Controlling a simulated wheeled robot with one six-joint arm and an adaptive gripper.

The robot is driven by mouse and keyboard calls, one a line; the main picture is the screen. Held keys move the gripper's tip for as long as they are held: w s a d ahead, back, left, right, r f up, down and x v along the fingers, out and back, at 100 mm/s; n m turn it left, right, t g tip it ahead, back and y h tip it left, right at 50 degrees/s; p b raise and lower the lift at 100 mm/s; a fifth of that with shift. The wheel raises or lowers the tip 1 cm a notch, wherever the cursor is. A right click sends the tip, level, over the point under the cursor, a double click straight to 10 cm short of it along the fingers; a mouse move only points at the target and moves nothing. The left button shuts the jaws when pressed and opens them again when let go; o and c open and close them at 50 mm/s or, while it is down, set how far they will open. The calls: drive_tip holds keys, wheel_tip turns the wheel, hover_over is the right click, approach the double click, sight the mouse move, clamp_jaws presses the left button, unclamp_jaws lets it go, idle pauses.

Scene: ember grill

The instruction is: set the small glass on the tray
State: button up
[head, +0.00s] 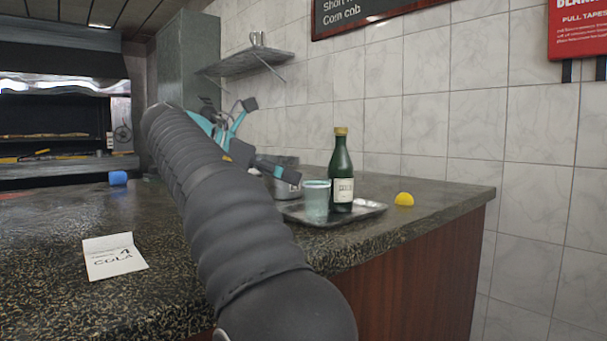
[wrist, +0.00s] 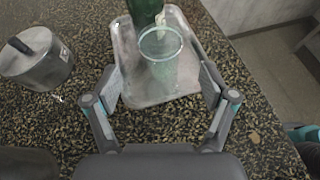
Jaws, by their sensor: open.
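The small glass (head: 316,201), clear and faintly teal, stands upright on the metal tray (head: 350,215), in front of and to the left of a green bottle. In the wrist view the glass (wrist: 161,58) also shows over the tray (wrist: 190,85), near its front edge. My gripper (wrist: 160,84) is open, its two fingers apart on either side of the space in front of the glass. No finger visibly touches the glass. In the head view my arm hides part of the gripper.
The green bottle (head: 342,172) with a white label stands on the tray, close behind the glass. A metal pot (wrist: 36,62) with a dark handle is left of the tray. A yellow half-round thing (head: 404,199), a blue cup (head: 118,178) and a paper card (head: 113,256) lie on the speckled counter (head: 60,290).

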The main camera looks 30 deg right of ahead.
drive_tip(key=p+v, duration=0.1)
drive_tip(key=v, duration=0.3)
drive_tip(key=shift+a+r, duration=0.15)
drive_tip(key=shift+a, duration=0.05)
drive_tip(key=shift+s, duration=0.1)
